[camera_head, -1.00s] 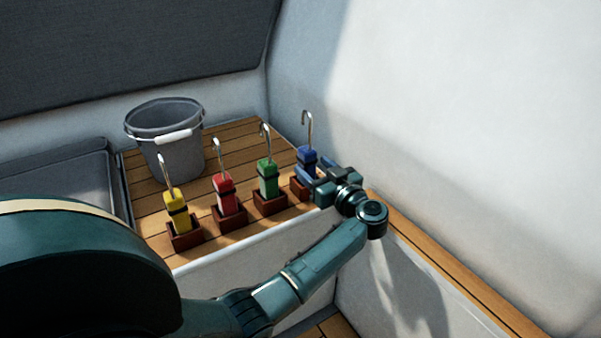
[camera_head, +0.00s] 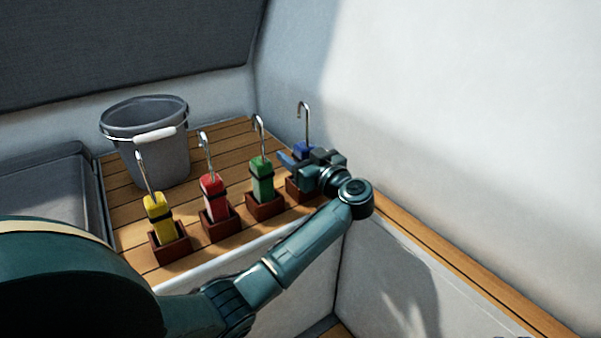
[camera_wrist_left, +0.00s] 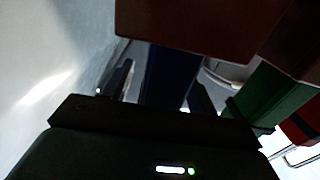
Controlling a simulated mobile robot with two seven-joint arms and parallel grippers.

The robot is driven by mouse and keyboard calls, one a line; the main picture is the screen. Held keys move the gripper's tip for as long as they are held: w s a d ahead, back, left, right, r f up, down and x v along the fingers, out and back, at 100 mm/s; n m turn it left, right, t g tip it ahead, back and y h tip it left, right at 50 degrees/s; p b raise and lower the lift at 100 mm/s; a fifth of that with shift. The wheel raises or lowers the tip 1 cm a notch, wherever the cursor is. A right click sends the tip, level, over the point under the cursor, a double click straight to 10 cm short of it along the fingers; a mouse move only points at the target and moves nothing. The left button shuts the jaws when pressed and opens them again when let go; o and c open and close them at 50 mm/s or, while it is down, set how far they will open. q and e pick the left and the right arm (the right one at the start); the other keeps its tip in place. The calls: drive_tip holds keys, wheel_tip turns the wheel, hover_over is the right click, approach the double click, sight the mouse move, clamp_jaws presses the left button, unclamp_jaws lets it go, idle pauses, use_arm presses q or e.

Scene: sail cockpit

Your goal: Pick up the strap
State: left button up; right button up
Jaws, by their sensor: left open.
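Four-coloured straps with metal hooks stand upright in brown holders on the slatted wooden bench: a yellow strap (camera_head: 158,217), a red strap (camera_head: 213,195), a green strap (camera_head: 262,180) and a blue strap (camera_head: 303,147). My left gripper (camera_head: 299,161) is open at the blue strap, hiding much of its body. In the left wrist view, the blue strap (camera_wrist_left: 166,75) stands between the two open fingers, with its brown holder (camera_wrist_left: 185,28) at the top. The green strap (camera_wrist_left: 268,103) is to the right there. I cannot tell whether the fingers touch the blue strap. My right gripper is not in view.
A grey bucket (camera_head: 150,155) with a white handle grip stands behind the yellow and red straps. A white wall (camera_head: 450,120) rises close to the right of the blue strap. Bare slats (camera_head: 230,140) lie behind the row.

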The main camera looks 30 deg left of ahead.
use_arm(q)
drive_tip(key=c, duration=1.2)
drive_tip(key=shift+c, duration=0.3)
drive_tip(key=shift+r, duration=0.15)
